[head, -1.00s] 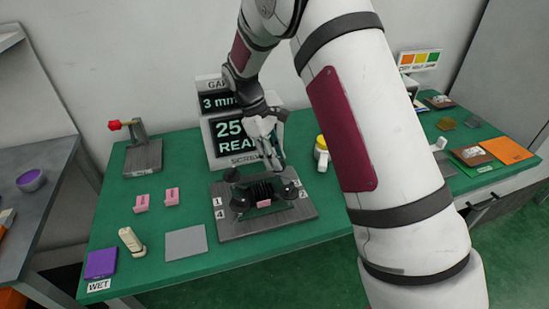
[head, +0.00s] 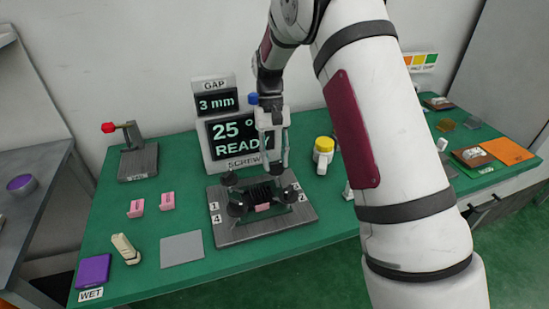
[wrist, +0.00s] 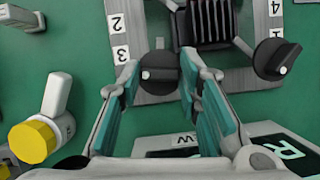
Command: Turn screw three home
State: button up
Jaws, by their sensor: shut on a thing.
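The screw fixture is a grey plate (head: 250,233) with a black finned block in the middle and a black round knob at each corner. Number labels stand along its sides. Screw three's knob (wrist: 158,73), with a white mark, is beside label 3 (wrist: 121,54) in the wrist view. My gripper (wrist: 160,78) has one finger on each side of this knob and is shut on it. In the head view my gripper (head: 275,165) reaches down to the back right corner, where the fingers partly hide the knob. The display (head: 232,138) behind reads 25° and READY.
Another knob (wrist: 277,58) is to the right in the wrist view. A red-tipped lever fixture (head: 138,160) is at the back left. Pink pieces (head: 167,201) and a grey pad (head: 182,249) lie left of the plate.

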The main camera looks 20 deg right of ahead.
jog(key=m+y, duration=0.1)
jog(key=m, duration=0.2)
jog(key=shift+m, duration=0.4)
jog(key=shift+d+m+t+y+p, duration=0.1)
jog(key=shift+m+t+y+p, duration=0.5)
jog(key=shift+m, duration=1.2)
jog(key=shift+s+y, duration=0.1)
jog(key=shift+y, duration=0.2)
jog(key=o, duration=1.1)
jog(key=shift+o, duration=0.2)
jog(key=v, duration=1.2)
